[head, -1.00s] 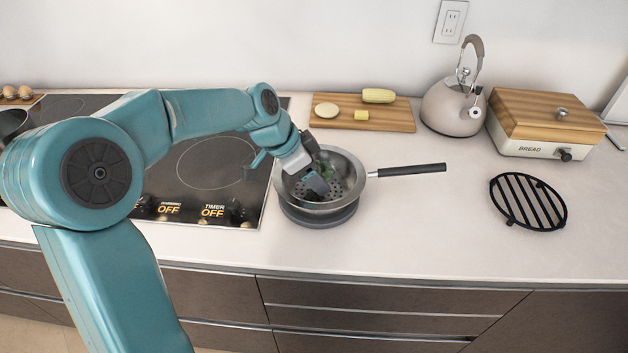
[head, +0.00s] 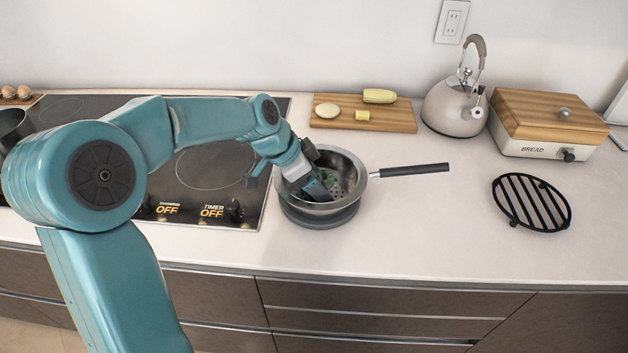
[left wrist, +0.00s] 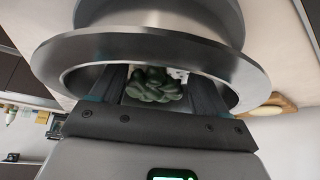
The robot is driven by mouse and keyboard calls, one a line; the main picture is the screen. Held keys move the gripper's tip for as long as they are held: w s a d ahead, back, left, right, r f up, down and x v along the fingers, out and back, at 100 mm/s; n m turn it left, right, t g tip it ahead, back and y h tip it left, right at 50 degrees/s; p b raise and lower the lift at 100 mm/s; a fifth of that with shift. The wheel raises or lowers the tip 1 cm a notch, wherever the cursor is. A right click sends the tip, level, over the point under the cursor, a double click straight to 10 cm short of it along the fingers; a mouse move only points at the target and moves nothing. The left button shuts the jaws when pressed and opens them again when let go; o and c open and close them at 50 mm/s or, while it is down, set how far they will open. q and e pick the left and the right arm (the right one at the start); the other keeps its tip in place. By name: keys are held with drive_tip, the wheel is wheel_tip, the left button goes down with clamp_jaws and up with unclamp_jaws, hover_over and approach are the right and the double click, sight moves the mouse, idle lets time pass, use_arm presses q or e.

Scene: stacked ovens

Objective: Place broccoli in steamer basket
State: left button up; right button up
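The steamer basket (head: 347,162) is a round metal bowl with holes and a long black handle pointing right. It sits on the counter right of the cooktop. The green broccoli (head: 328,180) lies inside it, partly hidden by my left gripper (head: 315,172). In the left wrist view the broccoli (left wrist: 153,86) shows between and beyond the two spread fingers (left wrist: 158,92), inside the basket's rim (left wrist: 80,48). The fingers look open and reach down into the basket. My right gripper is in neither view.
A cutting board (head: 390,123) with cut vegetables lies behind the basket. A kettle (head: 454,108) and a bread box (head: 548,125) stand at the back right. A black round rack (head: 531,202) lies at the right. The cooktop (head: 205,170) is at left. The front counter is clear.

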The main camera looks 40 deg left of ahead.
use_arm(q)
drive_tip(key=shift+s+d+f, duration=0.25)
drive_tip(key=shift+d+f, duration=0.05)
drive_tip(key=shift+f, duration=0.1)
drive_tip(key=w+p+v, duration=0.1)
drive_tip(key=v, duration=1.2)
drive_tip(key=shift+r, duration=0.15)
drive_tip(key=shift+s, duration=0.15)
